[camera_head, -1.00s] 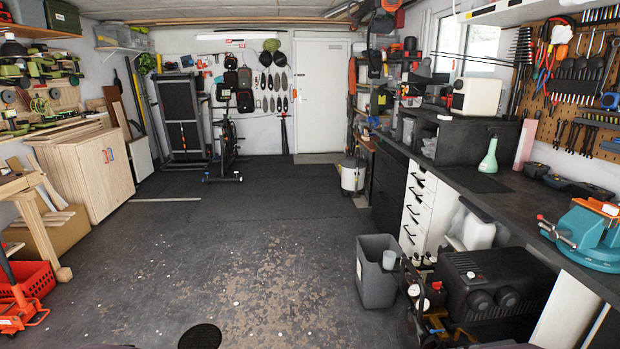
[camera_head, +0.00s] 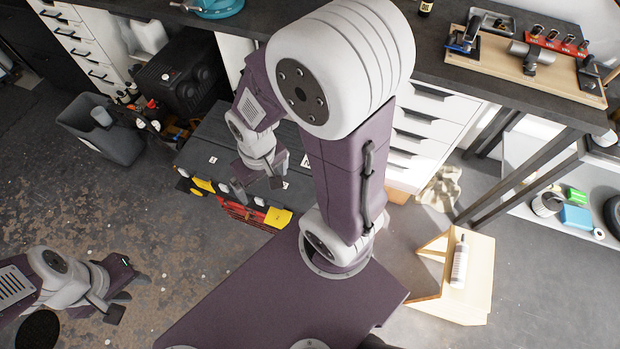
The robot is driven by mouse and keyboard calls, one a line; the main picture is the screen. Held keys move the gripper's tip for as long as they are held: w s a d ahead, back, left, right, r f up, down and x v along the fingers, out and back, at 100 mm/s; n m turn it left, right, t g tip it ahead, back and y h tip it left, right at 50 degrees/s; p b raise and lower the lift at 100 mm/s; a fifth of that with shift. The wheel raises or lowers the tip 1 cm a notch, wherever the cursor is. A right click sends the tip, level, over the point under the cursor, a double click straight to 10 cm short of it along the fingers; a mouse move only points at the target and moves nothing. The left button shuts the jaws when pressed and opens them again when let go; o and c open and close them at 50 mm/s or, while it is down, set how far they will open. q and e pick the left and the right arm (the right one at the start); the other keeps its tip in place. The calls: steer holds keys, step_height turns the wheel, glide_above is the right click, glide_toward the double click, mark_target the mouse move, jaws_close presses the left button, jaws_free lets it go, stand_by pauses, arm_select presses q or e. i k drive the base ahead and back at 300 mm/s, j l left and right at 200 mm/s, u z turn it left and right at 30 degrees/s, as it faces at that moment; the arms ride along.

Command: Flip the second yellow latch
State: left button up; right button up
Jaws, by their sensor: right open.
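A dark grey toolbox (camera_head: 215,140) with a red front (camera_head: 238,211) sits low in the middle of the head view. Yellow latch parts show along its front edge, one at the left (camera_head: 203,185) and one at the right (camera_head: 277,217). My arm covers part of the box, and I cannot tell whether the latches are flipped. My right gripper (camera_head: 257,187) is open and empty over the front edge, between the two yellow parts. I cannot tell if it touches the box. My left gripper (camera_head: 127,293) is at the lower left, over the floor, fingers apart and empty.
A grey bin (camera_head: 95,135) and a black machine (camera_head: 180,75) stand behind and left of the toolbox. A workbench (camera_head: 440,50) with white drawers is behind. A wooden stand (camera_head: 470,285) with a bottle (camera_head: 459,262) is at right. Floor at left is clear.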

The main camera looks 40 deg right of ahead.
mark_target(275, 217)
steer(key=k+l+z, duration=0.1)
steer(key=z, duration=0.25)
steer(key=l+z, duration=0.35)
steer(key=i+j+z, duration=0.1)
steer(key=j+z, duration=1.55)
steer(key=k+j+z, duration=0.2)
steer(key=j+z, duration=0.2)
